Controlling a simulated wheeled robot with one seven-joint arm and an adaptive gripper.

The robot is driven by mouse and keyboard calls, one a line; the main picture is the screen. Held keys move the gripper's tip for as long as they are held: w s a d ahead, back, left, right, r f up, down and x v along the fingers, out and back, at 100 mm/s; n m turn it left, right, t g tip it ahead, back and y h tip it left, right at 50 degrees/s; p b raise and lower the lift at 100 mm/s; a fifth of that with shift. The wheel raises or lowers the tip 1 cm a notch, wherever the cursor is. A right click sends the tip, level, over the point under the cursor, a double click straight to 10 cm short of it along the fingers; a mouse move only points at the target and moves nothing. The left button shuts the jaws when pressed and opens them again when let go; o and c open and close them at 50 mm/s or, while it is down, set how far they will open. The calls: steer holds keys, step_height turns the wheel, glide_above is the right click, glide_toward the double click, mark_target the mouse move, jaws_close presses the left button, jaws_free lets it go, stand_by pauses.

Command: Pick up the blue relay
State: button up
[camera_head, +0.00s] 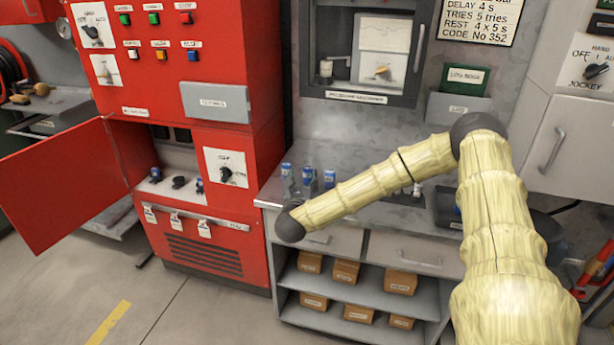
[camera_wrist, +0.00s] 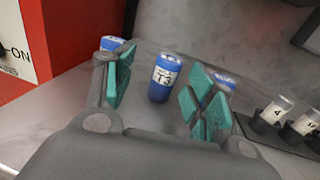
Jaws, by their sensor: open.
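Several blue relays with white labels stand upright on the grey bench top. In the wrist view the middle blue relay (camera_wrist: 161,78) reads "T3" and stands between and beyond my open fingers. My gripper (camera_wrist: 156,92) has teal pads and holds nothing. A second blue relay (camera_wrist: 111,43) is partly hidden behind the left finger, and a third (camera_wrist: 225,79) behind the right finger. In the head view the relays show as a left one (camera_head: 287,169), a middle one (camera_head: 308,175) and a right one (camera_head: 329,179). My arm's end reaches over the bench's front left corner.
A red cabinet (camera_head: 215,145) stands left of the bench, its lower door (camera_head: 62,185) swung open. A dark rack with white-labelled cylinders (camera_wrist: 277,108) sits right of the relays. A grey wall (camera_head: 345,122) rises behind the bench. Shelves (camera_head: 345,290) with cardboard boxes lie below.

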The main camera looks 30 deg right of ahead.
mark_target(307, 173)
steer(key=shift+d+r, duration=0.15)
steer(key=shift+d, duration=0.3)
steer(key=p+x, duration=0.1)
steer(key=x, duration=0.2)
steer(key=shift+w+d+p, duration=0.25)
steer(key=shift+d+p, duration=0.1)
steer(key=shift+w+d, duration=0.1)
steer(key=shift+d, duration=0.25)
steer(key=shift+a, duration=0.1)
steer(key=c, duration=1.1)
